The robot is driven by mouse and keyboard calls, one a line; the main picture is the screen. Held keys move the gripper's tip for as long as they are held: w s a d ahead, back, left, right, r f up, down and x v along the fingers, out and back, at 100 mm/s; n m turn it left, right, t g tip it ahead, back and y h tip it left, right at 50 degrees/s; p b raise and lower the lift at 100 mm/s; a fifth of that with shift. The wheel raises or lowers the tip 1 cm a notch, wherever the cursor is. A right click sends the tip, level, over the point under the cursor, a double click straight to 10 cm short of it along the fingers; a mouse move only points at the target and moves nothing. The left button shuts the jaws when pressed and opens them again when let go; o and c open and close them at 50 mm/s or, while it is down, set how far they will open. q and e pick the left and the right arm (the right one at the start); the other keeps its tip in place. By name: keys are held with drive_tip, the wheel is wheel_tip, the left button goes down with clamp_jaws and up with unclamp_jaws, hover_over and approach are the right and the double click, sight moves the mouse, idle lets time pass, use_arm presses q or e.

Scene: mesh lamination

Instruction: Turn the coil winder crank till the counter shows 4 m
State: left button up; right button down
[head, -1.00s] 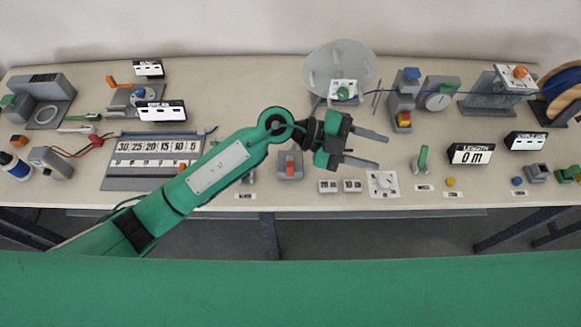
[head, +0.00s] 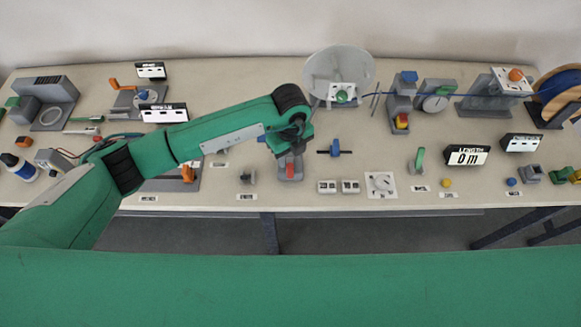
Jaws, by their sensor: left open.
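The coil winder is a pale grey disc (head: 338,68) at the back middle. A white plate with a green knob (head: 342,97), which looks like its crank handle, sits at its front edge. The counter (head: 467,156) at the right is labelled LENGTH and reads 0 m. My left gripper (head: 294,148) is open, seen foreshortened at the end of my arm, in front and left of the disc, apart from the knob. Its fingers are hard to make out. My right gripper is not in view.
A blue wire runs from the disc past the grey guide block (head: 402,100) and dial (head: 438,97) to the wooden spool (head: 560,92). A red-topped grey block (head: 290,168) stands just below my gripper. A blue-and-black piece (head: 335,149) lies right of it.

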sight(290, 171)
use_arm(q)
wheel_tip(290, 171, down, 8)
drive_tip(key=p, duration=0.2)
drive_tip(key=shift+r+p, duration=0.2)
drive_tip(key=shift+p, duration=0.1)
drive_tip(key=shift+f, duration=0.7)
drive_tip(key=c, duration=0.7)
